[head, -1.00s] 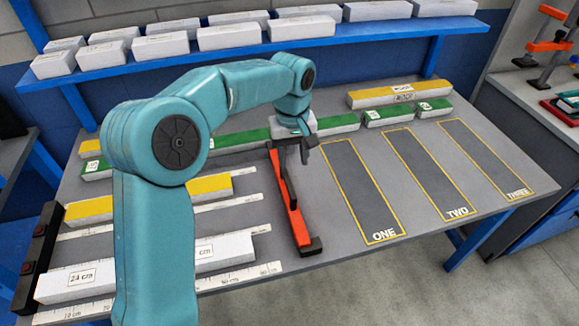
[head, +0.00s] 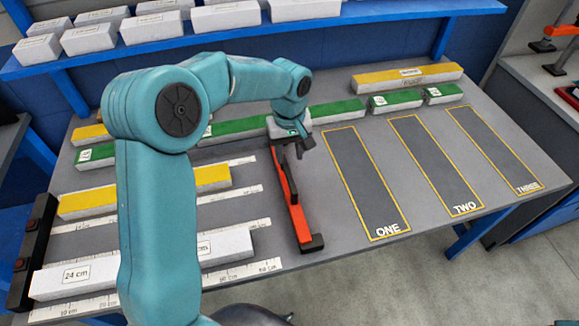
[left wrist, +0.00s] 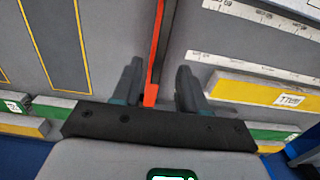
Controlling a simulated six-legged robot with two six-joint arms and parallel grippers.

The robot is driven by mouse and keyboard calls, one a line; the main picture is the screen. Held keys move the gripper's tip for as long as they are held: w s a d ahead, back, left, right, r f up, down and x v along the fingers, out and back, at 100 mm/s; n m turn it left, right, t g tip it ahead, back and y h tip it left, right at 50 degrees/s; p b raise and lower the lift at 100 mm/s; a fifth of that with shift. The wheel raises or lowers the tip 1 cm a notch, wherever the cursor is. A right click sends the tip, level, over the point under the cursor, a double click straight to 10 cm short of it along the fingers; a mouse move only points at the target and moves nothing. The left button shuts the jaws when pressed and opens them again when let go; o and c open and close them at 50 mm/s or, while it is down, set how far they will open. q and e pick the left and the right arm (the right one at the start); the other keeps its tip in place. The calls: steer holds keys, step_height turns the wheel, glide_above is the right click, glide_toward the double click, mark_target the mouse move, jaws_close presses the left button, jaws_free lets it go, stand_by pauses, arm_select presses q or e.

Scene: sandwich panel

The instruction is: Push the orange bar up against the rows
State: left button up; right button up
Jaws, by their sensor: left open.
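The orange bar (head: 288,192), with a black end block, lies across the table to the right of the rows, with a gap to the ruler ends. My left gripper (head: 298,146) is over the bar's far part. In the left wrist view its open fingers (left wrist: 160,88) stand one on each side of the orange bar (left wrist: 155,50); contact cannot be told. The rows hold a white 24 cm block (head: 75,279) and a yellow block (head: 88,203) beside ruler strips (head: 222,275). My arm hides part of the rows. My right gripper is not in view.
Green blocks (head: 338,114) and a yellow block (head: 405,77) lie along the back. Outlined areas ONE (head: 365,180), TWO (head: 437,165) and THREE (head: 493,150) are empty on the right. A black stop (head: 32,250) is at the left edge. White blocks stand on a blue shelf (head: 370,30).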

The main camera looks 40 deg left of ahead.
mark_target(288, 173)
arm_select(q)
step_height(288, 173, down, 7)
steer(key=shift+s+r, duration=0.1)
steer(key=shift+s, duration=0.2)
steer(key=shift+w, duration=0.2)
steer(key=c, duration=0.6)
jaws_close()
steer(key=shift+s+a, duration=0.1)
